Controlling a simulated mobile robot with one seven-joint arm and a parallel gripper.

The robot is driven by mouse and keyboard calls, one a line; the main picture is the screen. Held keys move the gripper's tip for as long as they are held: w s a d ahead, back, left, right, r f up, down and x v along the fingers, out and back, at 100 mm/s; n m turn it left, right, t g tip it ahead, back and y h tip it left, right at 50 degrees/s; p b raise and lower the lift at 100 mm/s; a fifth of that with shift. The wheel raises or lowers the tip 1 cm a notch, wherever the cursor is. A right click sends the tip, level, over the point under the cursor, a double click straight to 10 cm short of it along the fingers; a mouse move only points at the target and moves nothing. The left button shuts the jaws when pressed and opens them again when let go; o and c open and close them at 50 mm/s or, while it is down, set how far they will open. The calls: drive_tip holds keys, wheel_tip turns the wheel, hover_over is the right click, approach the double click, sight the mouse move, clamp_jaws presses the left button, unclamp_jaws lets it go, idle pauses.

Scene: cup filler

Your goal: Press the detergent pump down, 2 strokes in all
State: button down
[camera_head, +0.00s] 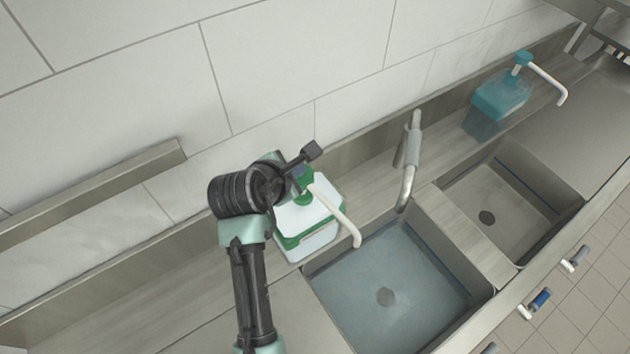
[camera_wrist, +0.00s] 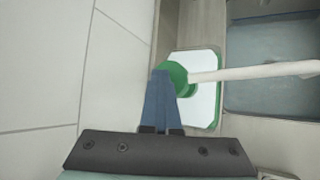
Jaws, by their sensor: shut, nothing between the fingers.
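A white and green detergent bottle (camera_head: 310,232) stands upright on the steel counter beside the water-filled basin. Its green pump head (camera_head: 304,197) carries a long white spout (camera_head: 337,214) that reaches over the basin's edge. In the wrist view the bottle (camera_wrist: 206,102) is seen from above, with its green pump head (camera_wrist: 178,80) and white spout (camera_wrist: 250,73). My gripper (camera_wrist: 161,76) is shut and empty. Its blue fingers overlap the left edge of the pump head in the wrist view; I cannot tell whether they touch it. In the head view my wrist hides part of the bottle's left side.
A steel faucet (camera_head: 410,155) stands behind the filled basin (camera_head: 350,305). A second, empty basin (camera_head: 487,217) lies to the right. A translucent teal bottle (camera_head: 497,100) with a white spout stands at the back right. A tiled wall (camera_head: 290,60) rises close behind the counter.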

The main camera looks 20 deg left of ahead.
wheel_tip(320, 180, up, 4)
drive_tip(key=p, duration=0.4)
drive_tip(key=shift+p, duration=0.3)
drive_tip(key=shift+r, duration=1)
idle(1.5)
